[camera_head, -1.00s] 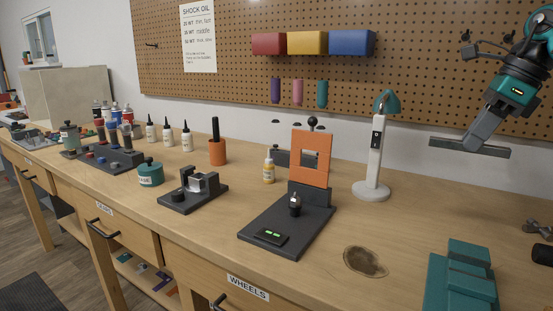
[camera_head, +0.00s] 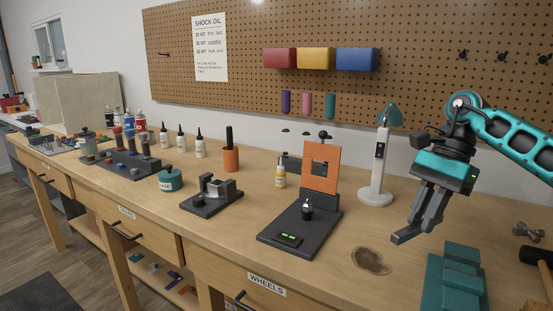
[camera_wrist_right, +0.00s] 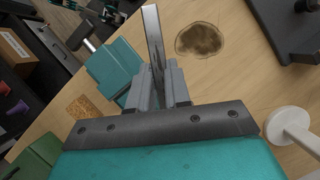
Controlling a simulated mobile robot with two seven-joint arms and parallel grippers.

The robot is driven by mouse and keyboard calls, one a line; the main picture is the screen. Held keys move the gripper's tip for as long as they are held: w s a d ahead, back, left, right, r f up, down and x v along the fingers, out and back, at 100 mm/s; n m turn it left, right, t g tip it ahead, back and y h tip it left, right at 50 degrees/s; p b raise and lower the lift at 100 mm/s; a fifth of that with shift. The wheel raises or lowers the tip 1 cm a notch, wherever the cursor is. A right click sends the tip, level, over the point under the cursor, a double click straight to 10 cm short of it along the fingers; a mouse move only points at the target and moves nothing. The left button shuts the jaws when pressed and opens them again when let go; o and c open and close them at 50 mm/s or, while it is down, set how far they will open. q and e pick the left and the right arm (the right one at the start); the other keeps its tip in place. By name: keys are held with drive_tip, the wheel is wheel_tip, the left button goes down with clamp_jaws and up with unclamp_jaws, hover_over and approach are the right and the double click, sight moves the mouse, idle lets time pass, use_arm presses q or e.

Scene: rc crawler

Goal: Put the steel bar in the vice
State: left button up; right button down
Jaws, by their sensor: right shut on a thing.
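My right gripper (camera_head: 425,222) is shut on the steel bar (camera_head: 404,237), a grey flat bar, and holds it above the bench's right part. In the right wrist view the bar (camera_wrist_right: 152,32) sticks out from between the shut fingers (camera_wrist_right: 162,88), shiny and long; its gripped part is hidden. The vice appears to be the teal block (camera_head: 453,283) with stepped jaws at the bottom right of the head view, partly cut off. It also shows in the right wrist view (camera_wrist_right: 113,68), left of the fingers. The bar is apart from it. My left gripper is not in view.
A lamp (camera_head: 376,175) stands behind and left of the right gripper. A dark stand with an orange frame (camera_head: 320,167) is farther left. A brown stain (camera_head: 371,261) marks otherwise bare bench beside the vice. A hammer-like tool (camera_head: 538,256) lies at the right edge.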

use_arm(q)
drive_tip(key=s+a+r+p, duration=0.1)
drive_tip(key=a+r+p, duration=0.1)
drive_tip(key=p, duration=0.1)
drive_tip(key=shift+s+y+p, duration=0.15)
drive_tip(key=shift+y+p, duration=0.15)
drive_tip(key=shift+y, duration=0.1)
use_arm(e)
drive_tip(key=s+a+f+n+g+h, duration=0.1)
drive_tip(key=s+a+f+n+h, duration=0.1)
drive_tip(key=s+a+f+n, duration=0.1)
drive_tip(key=s+a+f+n+g+h, duration=0.1)
drive_tip(key=s+a+f+n, duration=0.3)
drive_tip(key=s+n, duration=0.4)
drive_tip(key=shift+f+n+h, duration=0.5)
drive_tip(key=shift+f+n, duration=0.1)
